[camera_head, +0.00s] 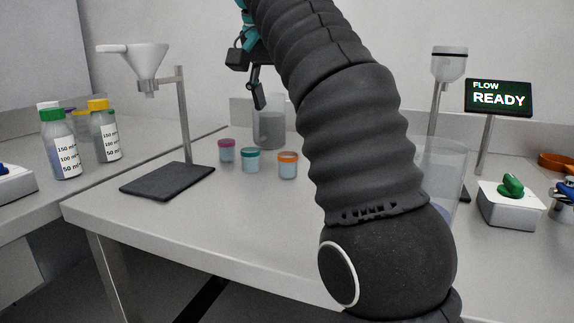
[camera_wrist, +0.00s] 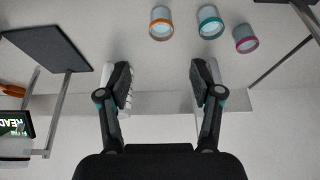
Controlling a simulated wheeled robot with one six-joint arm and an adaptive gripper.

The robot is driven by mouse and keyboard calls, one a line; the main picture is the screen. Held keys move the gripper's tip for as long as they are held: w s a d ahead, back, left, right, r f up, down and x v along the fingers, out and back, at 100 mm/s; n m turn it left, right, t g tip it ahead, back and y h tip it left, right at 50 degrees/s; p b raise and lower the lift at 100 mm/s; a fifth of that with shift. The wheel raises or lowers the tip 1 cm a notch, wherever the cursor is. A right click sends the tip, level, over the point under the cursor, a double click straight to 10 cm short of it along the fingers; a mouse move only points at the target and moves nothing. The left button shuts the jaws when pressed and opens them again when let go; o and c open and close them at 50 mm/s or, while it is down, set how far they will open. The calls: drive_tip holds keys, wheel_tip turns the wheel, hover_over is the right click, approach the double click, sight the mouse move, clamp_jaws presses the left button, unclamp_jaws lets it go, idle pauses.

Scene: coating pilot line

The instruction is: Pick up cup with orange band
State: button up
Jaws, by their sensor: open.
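The cup with the orange band (camera_head: 287,170) stands upright on the table, the rightmost of three small cups in the head view. In the wrist view the same cup (camera_wrist: 161,28) is at the top centre, beyond my fingertips. My gripper (camera_wrist: 161,78) is open, with nothing between its fingers. In the head view my gripper (camera_head: 258,94) is above and behind the cups, apart from them, and partly hidden by my arm. The teal-banded cup (camera_head: 250,163) and magenta-banded cup (camera_head: 227,153) stand to the left of the orange-banded one.
A large clear beaker (camera_head: 269,128) stands behind the cups, close to my gripper. A funnel stand on a dark base (camera_head: 167,179) is at left, with capped bottles (camera_head: 62,150) beyond. At right are a clear container (camera_head: 446,165) and a green-knobbed box (camera_head: 507,208). The front table is clear.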

drive_tip(key=b, duration=0.1)
approach(287, 155)
drive_tip(key=f, duration=0.1)
drive_tip(key=d+f, duration=0.1)
drive_tip(key=f, duration=0.1)
drive_tip(key=shift+s+d+f, duration=0.1)
drive_tip(key=shift+s+f, duration=0.05)
drive_tip(key=shift+f, duration=0.05)
drive_tip(key=shift+a+b+x, duration=0.15)
drive_tip(key=shift+b+x, duration=0.4)
drive_tip(key=shift+x, duration=0.9)
drive_tip(key=shift+a+b+x, duration=0.1)
drive_tip(key=shift+b+x, duration=0.4)
drive_tip(key=shift+x, duration=0.95)
drive_tip(key=c, duration=1.2)
